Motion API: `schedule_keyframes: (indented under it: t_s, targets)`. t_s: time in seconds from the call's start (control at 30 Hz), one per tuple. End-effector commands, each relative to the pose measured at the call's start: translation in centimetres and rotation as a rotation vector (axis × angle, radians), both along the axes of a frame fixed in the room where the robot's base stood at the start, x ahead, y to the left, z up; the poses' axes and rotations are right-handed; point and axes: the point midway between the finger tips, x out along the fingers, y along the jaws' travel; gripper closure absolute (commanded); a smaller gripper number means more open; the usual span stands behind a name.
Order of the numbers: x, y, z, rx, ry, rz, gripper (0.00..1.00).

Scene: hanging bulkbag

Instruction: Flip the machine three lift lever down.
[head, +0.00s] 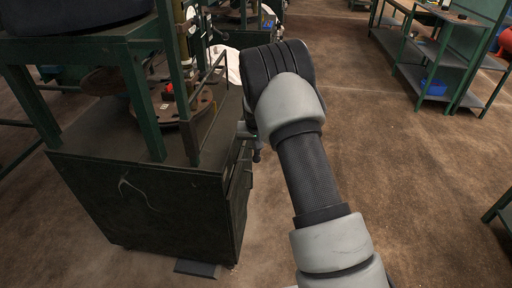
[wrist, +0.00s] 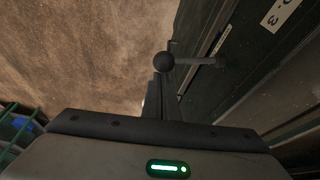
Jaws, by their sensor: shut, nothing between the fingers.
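The lift lever (wrist: 190,61) shows in the wrist view as a short dark rod with a round black ball knob (wrist: 166,61) at its left end. Its right end meets the dark green side of the machine (wrist: 235,55). A white plate with a partly visible "3" (wrist: 281,13) is on that side. My gripper (wrist: 162,80) is shut and empty, its thin dark fingers pointing up the picture toward the knob. The fingertips are at or very near the knob; contact cannot be told. In the head view my arm hides most of the gripper beside the green machine cabinet (head: 140,205).
The machine's green frame post (head: 143,105) and round plate (head: 185,103) stand left of my arm. Brown floor (head: 410,170) is open to the right. Green shelving (head: 430,65) with a blue bin (head: 434,87) stands at the far right.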

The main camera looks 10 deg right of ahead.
Motion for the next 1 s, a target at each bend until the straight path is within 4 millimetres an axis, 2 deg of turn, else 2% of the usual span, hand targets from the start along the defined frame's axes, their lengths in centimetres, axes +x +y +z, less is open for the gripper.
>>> schedule_keyframes:
  t_s: [0.7, 0.83, 1.0]
  targets:
    - [-5.5, 0.7, 0.1, -0.002, 0.0, -0.62, 1.0]
    - [-6.2, 1.0, 0.0, -0.002, 0.001, -0.702, 1.0]
    - [-6.8, 1.3, 0.0, 0.0, 0.002, -0.708, 1.0]
